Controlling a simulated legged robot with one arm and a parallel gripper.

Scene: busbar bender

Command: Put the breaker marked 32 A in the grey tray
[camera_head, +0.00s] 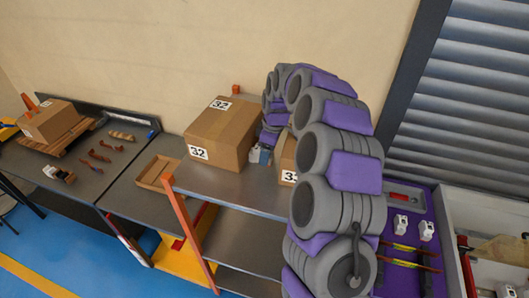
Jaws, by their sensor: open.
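My arm curves up in front of the shelf and down behind its own links. Its far end, with my gripper (268,143), is small and partly hidden between two cardboard boxes. It is open, though its fingertips are hard to make out. Just below it a small grey-white and blue thing (255,154), perhaps a breaker, stands on the metal shelf. Two white breakers (401,222) (426,230) stand on a purple surface at the right; their markings are too small to read. I cannot tell which thing is the grey tray.
A cardboard box (222,132) labelled 32 stands on the shelf (235,186); another box (287,158) is partly behind my arm. An open shallow cardboard box (158,172) lies on the bench. Farther left are a box on a pallet (48,122) and several small brown pieces.

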